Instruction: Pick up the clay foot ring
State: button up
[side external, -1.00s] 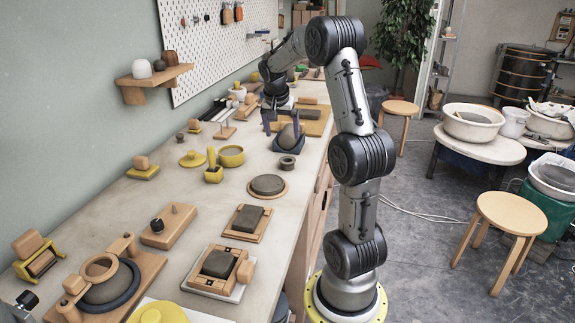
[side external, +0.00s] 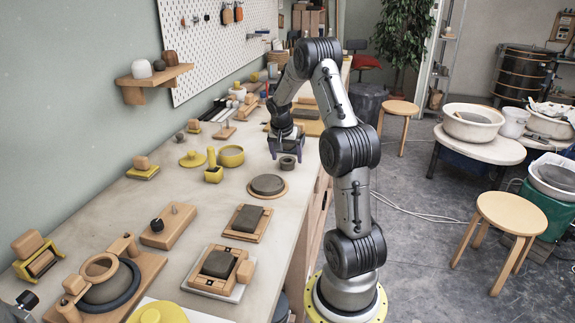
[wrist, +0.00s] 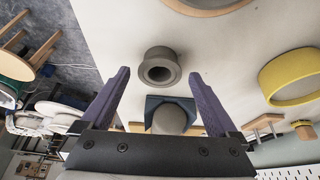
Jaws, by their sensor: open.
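The clay foot ring (side external: 288,163) is a small dark grey ring lying on the bench near its right edge. In the wrist view the ring (wrist: 160,52) shows its round hole and lies ahead of and between the fingertips, not touched by them. My gripper (side external: 287,155) is open and low over the bench, just behind the ring in the side view. In the wrist view its two purple fingers (wrist: 158,74) stand wide apart with nothing held between them.
A dark blue holder with a grey rounded piece (wrist: 169,119) lies behind the ring, between my fingers in the wrist view.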

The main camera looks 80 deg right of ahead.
jog(key=shift+x, duration=0.75)
jog(key=shift+c, duration=0.3)
jog(key=c, duration=1.4)
